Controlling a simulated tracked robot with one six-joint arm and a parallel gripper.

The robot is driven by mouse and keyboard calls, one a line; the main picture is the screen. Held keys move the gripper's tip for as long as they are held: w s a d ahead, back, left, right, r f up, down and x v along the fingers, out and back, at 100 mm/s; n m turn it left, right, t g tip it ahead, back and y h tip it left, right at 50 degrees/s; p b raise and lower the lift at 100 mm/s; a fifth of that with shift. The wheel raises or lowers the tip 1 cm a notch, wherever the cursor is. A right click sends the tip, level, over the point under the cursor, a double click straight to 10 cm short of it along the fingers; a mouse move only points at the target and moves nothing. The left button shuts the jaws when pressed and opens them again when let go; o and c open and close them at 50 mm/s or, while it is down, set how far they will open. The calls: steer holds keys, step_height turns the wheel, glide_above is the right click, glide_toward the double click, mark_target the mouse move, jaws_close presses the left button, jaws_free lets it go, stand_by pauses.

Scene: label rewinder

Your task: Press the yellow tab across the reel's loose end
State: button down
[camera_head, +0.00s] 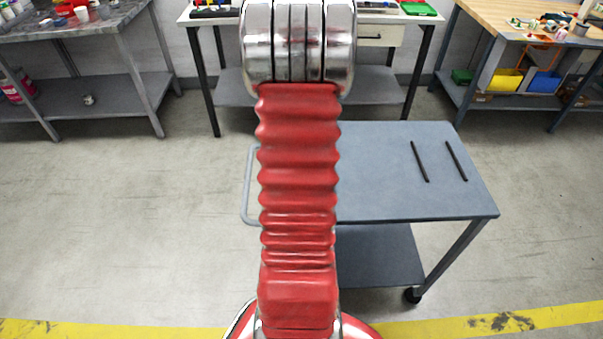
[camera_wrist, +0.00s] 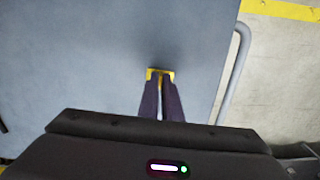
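My gripper (camera_wrist: 161,80) shows in the wrist view, with its two dark fingers close together. A small yellow piece, which looks like the yellow tab (camera_wrist: 160,71), sits across the fingertips and is held between them. The fingertips are over the blue-grey cart top (camera_wrist: 90,50), close to its handle side; I cannot tell the height above it. In the head view my red arm hides the gripper and the tab. No reel or loose end can be made out in either view.
The blue-grey cart (camera_head: 385,190) stands ahead, with two black bars (camera_head: 419,161) (camera_head: 456,160) on its right part and a handle (camera_head: 247,190) at its left. Benches (camera_head: 75,25) (camera_head: 540,25) stand behind. The floor on both sides is clear.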

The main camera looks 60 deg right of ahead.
steer(key=shift+f, duration=0.15)
steer(key=c, duration=2)
jaws_free()
step_height(320, 180, up, 14)
steer(key=shift+s+f, duration=0.1)
steer(key=shift+s, duration=0.05)
